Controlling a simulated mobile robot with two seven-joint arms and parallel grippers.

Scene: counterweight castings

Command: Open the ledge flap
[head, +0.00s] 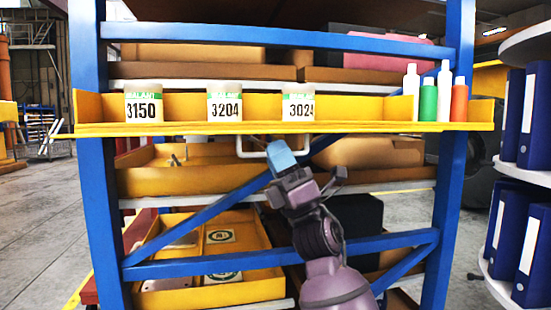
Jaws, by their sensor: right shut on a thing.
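The ledge flap (380,127) is a long yellow shelf with a raised back, running across the front of a blue rack. A pale handle (243,147) hangs below its front edge near the middle. My right gripper (281,156) reaches up from below and is shut on the handle, its light blue fingertip covering part of it. On the ledge stand three containers labelled 3150 (144,107), 3204 (225,107) and 3024 (298,107). My left gripper is not in view.
White (411,91), green (428,104) and orange (459,103) bottles stand at the ledge's right end. Yellow trays (190,180) fill shelves below. Blue diagonal braces (195,222) cross the rack near my arm. A round white shelf with blue binders (511,115) stands at right.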

